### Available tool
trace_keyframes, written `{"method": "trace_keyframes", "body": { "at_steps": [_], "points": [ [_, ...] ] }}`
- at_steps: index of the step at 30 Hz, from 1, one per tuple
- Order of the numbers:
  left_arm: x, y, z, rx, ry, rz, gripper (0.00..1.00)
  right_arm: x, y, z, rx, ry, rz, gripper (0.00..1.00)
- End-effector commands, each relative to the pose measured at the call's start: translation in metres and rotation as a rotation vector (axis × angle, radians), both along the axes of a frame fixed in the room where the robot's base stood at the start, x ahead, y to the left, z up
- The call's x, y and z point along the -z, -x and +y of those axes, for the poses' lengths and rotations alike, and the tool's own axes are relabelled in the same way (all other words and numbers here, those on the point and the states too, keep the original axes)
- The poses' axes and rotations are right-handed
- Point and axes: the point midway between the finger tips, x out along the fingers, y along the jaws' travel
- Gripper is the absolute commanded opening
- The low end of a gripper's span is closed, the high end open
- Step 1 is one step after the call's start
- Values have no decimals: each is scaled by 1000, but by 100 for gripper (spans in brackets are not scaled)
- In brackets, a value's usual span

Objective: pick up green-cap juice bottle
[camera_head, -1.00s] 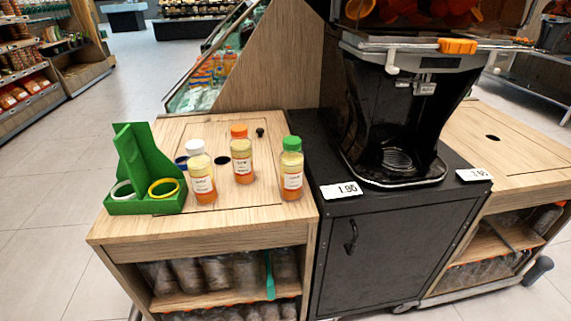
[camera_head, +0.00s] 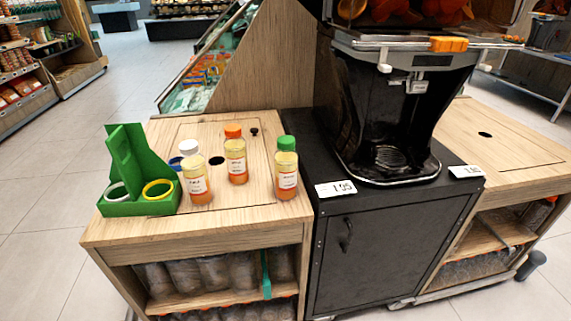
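The green-cap juice bottle (camera_head: 287,168) stands upright on the wooden counter, near its right edge beside the black cabinet. It holds orange-yellow juice and has a white label. An orange-cap bottle (camera_head: 236,155) stands to its left and slightly farther back. A white-cap bottle (camera_head: 196,174) stands farther left. Neither of my grippers is in view.
A green holder (camera_head: 141,171) with a white ring and a yellow ring stands on the left of the wooden counter (camera_head: 243,222). The black juicer (camera_head: 395,110) stands on a black cabinet to the right. A price card (camera_head: 335,188) lies near the cabinet's front edge.

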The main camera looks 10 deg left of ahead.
Motion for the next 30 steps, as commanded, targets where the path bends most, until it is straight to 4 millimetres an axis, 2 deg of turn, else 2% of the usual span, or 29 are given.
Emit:
{"method": "trace_keyframes", "body": {
  "at_steps": [8,15,17,18,26,30],
  "points": [
    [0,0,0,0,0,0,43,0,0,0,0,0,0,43],
    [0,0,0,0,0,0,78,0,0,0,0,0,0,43],
    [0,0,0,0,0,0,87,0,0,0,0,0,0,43],
    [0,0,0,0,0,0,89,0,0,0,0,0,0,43],
    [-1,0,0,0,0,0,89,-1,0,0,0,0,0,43],
    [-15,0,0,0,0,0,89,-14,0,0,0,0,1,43]
  ]
}}
